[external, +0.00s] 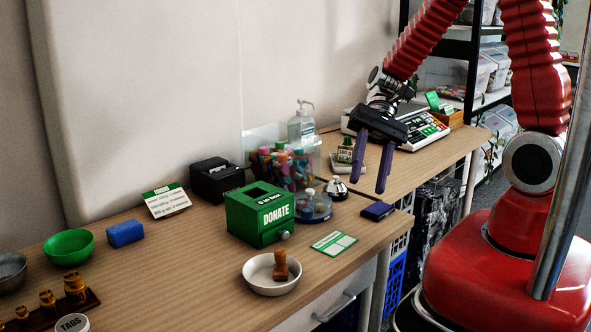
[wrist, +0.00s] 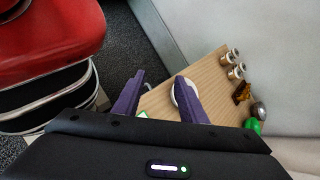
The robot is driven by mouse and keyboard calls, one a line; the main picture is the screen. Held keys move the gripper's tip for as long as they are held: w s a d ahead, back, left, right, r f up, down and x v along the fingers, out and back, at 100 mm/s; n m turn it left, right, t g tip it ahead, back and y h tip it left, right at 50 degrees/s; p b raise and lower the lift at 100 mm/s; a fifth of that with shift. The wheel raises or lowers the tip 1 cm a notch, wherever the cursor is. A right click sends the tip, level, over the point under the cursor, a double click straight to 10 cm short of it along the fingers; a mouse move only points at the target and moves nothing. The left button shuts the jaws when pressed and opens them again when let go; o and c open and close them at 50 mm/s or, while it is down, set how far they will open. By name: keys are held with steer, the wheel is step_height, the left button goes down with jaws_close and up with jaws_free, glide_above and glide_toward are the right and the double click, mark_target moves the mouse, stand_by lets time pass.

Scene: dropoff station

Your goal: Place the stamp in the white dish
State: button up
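The stamp (external: 280,264), with a brown wooden handle, stands upright in the white dish (external: 257,286) near the front edge of the table. In the wrist view, the white dish (wrist: 175,96) shows in part behind a finger; the stamp cannot be made out there. My gripper (external: 368,183) has two purple fingers, apart with nothing between them. It hangs above the table, up and to the right of the dish and clear of it. The open fingers of my gripper (wrist: 160,76) also show in the wrist view.
A green donation box (external: 258,213) stands behind the dish, with a green-and-white card (external: 334,243) to the right. A bell (external: 336,189) and a dark blue pad (external: 377,211) are near my gripper. A green bowl (external: 68,247) and a blue block (external: 125,233) are left. Bare wood separates them from the dish.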

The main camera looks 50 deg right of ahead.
steer(key=s+d+r+n+t+h, duration=0.2)
steer(key=d+r+n+t+h, duration=0.4)
steer(key=d+r, duration=0.8)
steer(key=t+h, duration=0.3)
steer(key=shift+s+d+r+t, duration=0.15)
steer(key=shift+d+r+t, duration=0.05)
steer(key=shift+d+t, duration=0.2)
stand_by(0.8)
